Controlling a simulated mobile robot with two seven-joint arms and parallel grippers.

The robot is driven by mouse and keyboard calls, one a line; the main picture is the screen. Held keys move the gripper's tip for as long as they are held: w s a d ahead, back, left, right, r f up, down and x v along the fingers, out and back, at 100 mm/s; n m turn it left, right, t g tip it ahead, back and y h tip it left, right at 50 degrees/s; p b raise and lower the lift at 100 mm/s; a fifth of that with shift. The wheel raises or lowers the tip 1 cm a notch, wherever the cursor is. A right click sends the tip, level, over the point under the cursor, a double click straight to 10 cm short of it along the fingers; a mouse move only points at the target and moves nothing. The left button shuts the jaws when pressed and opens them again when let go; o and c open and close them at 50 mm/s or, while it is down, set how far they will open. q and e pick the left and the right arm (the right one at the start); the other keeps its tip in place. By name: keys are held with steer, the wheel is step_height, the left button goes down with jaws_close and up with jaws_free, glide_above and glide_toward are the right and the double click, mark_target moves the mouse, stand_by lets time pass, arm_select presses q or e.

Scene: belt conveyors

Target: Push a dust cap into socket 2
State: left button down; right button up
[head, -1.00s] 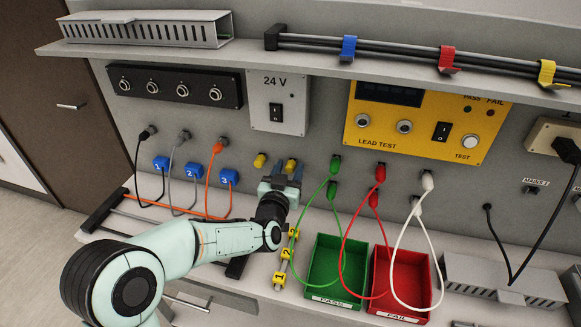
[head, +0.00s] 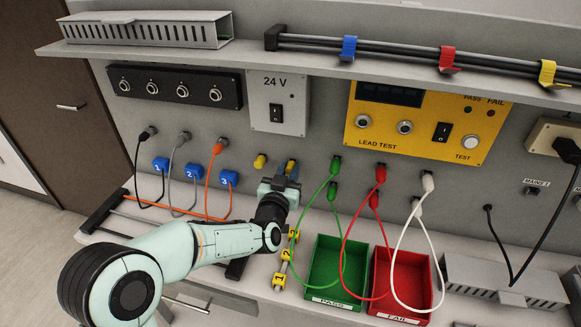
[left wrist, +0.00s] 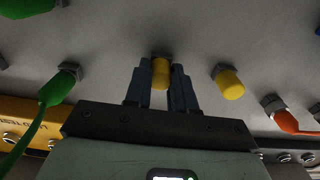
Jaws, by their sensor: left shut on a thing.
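A yellow dust cap (left wrist: 160,73) sits between the blue fingers of my left gripper (left wrist: 161,85), end-on to a grey hex socket (left wrist: 164,56) in the wall panel. The cap meets the socket; how deep it sits I cannot tell. In the head view the left gripper (head: 289,170) is at the panel, shut on this cap, which mostly hides behind the fingers. A second yellow cap (head: 260,161) is on the panel just left of it, and it also shows in the left wrist view (left wrist: 230,84). My right gripper is not in view.
Green plugs (head: 335,165) and their lead are close to the right of the gripper. An orange lead's plug (head: 221,143) is to its left, above blue tags (head: 229,177). Yellow numbered markers (head: 285,254), a green bin (head: 314,248) and a red bin (head: 381,262) lie below.

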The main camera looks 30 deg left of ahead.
mark_target(289, 171)
arm_select(q)
steer(key=shift+b+v, duration=0.7)
steer(key=shift+v, duration=0.55)
steer(key=shift+b+v, duration=0.5)
steer(key=shift+v, duration=0.75)
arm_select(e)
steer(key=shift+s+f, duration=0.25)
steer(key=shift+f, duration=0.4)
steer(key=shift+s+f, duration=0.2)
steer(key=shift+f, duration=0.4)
